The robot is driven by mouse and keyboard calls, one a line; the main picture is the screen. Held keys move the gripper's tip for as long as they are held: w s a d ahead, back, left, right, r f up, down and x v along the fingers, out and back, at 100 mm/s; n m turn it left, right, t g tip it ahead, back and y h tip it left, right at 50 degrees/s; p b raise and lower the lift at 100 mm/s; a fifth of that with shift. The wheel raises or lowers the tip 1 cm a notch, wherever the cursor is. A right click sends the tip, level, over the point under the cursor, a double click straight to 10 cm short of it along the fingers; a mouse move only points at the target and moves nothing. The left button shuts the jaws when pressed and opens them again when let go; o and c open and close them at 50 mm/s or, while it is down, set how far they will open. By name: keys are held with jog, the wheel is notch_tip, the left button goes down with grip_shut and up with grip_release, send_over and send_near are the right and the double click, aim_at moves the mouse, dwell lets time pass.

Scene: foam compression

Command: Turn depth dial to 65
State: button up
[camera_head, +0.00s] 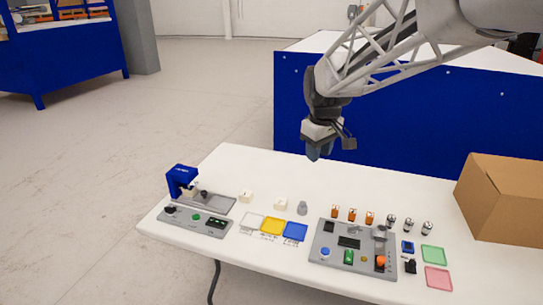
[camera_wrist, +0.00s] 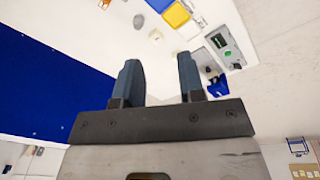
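The blue press (camera_head: 181,180) stands at the left end of the white table, with a grey control panel (camera_head: 196,220) in front of it. The panel carries a dark knob (camera_head: 170,209) at its left, which looks like the depth dial, a green button (camera_head: 196,217) and a dark display (camera_head: 216,223). The dial's marks are too small to read. My gripper (camera_head: 315,152) is in the air above the table's back edge, apart from the panel and to its right. In the wrist view my gripper (camera_wrist: 158,62) has its two fingers apart with nothing between them. The panel (camera_wrist: 224,45) shows beyond the right finger.
White, yellow (camera_head: 272,226) and blue (camera_head: 295,231) trays lie right of the press, with pale foam blocks (camera_head: 246,196) and a grey weight (camera_head: 302,208) behind. Another panel (camera_head: 325,240), several small parts and a cardboard box (camera_head: 505,200) occupy the right side.

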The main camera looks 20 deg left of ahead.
jog(key=w+a+f+n, duration=0.2)
jog(key=w+a+f, duration=0.1)
jog(key=a, duration=0.5)
jog(key=w+a+f+n, duration=0.2)
jog(key=w+a, duration=0.1)
jog(key=a, duration=0.4)
jog(key=n+g, duration=0.1)
jog(key=n, duration=0.8)
send_near(170, 210)
jog(key=shift+w+r+h, duration=0.15)
jog(key=shift+w+h, duration=0.15)
jog(key=shift+w, duration=0.25)
jog(key=shift+s+a+f, duration=0.2)
jog(key=shift+a+f, duration=0.1)
jog(key=shift+a, duration=0.05)
jog(key=shift+f, duration=0.1)
jog(key=shift+f, duration=3.8)
grip_shut()
